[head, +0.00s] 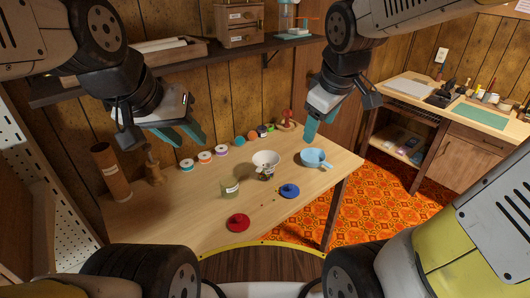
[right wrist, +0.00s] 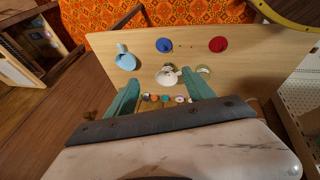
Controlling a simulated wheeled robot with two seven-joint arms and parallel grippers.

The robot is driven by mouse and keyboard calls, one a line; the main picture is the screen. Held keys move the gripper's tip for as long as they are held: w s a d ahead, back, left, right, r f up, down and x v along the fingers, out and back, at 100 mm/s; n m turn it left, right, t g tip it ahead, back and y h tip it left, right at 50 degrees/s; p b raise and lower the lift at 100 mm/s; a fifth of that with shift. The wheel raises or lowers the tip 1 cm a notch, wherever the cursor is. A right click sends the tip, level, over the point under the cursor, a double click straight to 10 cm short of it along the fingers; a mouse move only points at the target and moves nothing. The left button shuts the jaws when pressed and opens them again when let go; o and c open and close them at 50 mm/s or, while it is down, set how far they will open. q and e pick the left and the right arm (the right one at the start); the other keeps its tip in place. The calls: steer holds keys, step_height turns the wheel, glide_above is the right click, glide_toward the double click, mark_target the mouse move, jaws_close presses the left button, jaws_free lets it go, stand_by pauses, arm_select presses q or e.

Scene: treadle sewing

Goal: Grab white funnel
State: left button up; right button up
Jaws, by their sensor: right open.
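A white funnel (head: 266,158) with a wide, bowl-like mouth stands in the middle of the wooden table, mouth up, over a small dark jar (head: 265,175). In the right wrist view the funnel (right wrist: 167,77) appears between and beyond my fingertips. My right gripper (head: 309,130) is open and empty, above the back of the table, up and to the right of the funnel in the head view; it also shows in the right wrist view (right wrist: 160,80). My left gripper (head: 188,139) is open and empty above the back left of the table.
A brown cylinder (head: 110,172) stands at the left. A shelf (head: 180,66) hangs above.

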steer(key=w+a+f+n+h, duration=0.2)
steer(key=w+a+f+n, duration=0.4)
steer(key=w+f+n, duration=0.4)
steer(key=n, duration=1.2)
glide_above(260, 168)
steer(key=s+a, duration=0.1)
steer(key=s, duration=0.2)
step_height(260, 168, down, 14)
steer(key=shift+g+h, duration=0.3)
steer(key=shift+g, duration=0.1)
steer(key=x, duration=0.7)
steer(key=shift+w+a+r, duration=0.15)
steer(key=shift+w, duration=0.25)
steer(key=shift+c, duration=0.2)
jaws_close()
